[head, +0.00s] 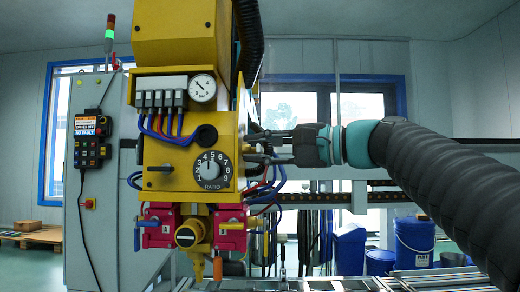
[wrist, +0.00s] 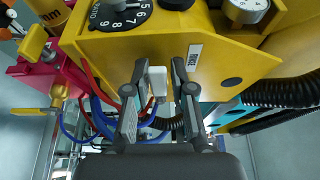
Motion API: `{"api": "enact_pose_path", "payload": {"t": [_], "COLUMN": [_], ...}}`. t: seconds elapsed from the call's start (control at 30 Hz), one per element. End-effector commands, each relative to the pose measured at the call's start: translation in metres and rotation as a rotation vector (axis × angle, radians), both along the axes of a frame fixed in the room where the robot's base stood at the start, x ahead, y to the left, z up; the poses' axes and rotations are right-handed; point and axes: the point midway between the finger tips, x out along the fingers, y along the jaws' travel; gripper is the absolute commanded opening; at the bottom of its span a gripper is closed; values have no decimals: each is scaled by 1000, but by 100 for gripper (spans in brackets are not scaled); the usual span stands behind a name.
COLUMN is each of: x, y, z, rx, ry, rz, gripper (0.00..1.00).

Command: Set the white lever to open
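The white lever (wrist: 157,80) sticks out from the side of the yellow panel housing (wrist: 215,60) in the wrist view. My gripper (wrist: 159,68) is open, with one finger on each side of the lever and a visible gap on both sides. In the head view my gripper (head: 258,146) reaches in from the right, against the right side of the yellow housing (head: 225,128).
A ratio dial (head: 212,170), a gauge (head: 202,88) and red valve blocks (head: 160,227) are on the fixture. Blue and red hoses (head: 270,187) hang close below my gripper. Blue buckets (head: 414,242) stand on the right. A grey cabinet (head: 97,215) stands on the left.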

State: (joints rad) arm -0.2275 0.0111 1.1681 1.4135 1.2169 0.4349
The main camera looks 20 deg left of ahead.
Motion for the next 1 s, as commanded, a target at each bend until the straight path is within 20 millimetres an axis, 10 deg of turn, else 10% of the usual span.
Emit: {"api": "enact_pose_path", "payload": {"t": [0.47, 1.0], "x": [-1, -14], "y": [-8, -97], "z": [-1, 0], "rx": [-2, -1], "ry": [0, -1], "rz": [0, -3], "gripper": [42, 42]}}
